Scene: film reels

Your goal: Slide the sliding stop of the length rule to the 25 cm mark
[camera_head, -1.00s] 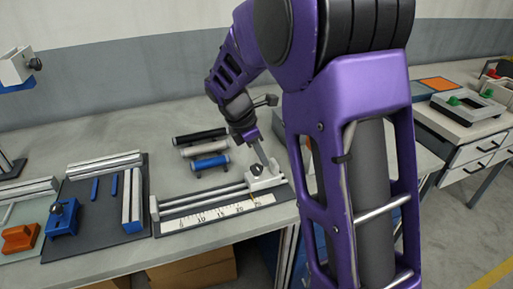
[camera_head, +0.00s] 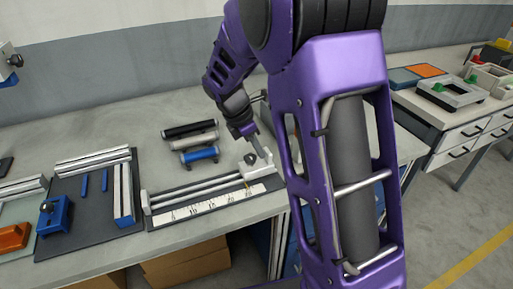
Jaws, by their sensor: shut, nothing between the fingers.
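The length rule (camera_head: 196,208) lies along the front of the bench, with two rails above a white printed scale. Its white sliding stop (camera_head: 253,167), with a dark knob, sits at the right part of the rails. The numbers on the scale are too small to read surely, so I cannot tell the stop's exact mark. My gripper (camera_head: 264,156) is shut and points down at the stop, at its right side near the knob. I cannot tell whether it touches the stop. My arm hides the bench right of the rule.
Behind the rule lie several rollers, black, grey and blue (camera_head: 200,154). A dark board (camera_head: 70,228) with white rails and a blue clamp (camera_head: 53,215) is at the left. An orange block (camera_head: 13,238) sits at the far left. Another bench with drawers (camera_head: 470,130) stands at the right.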

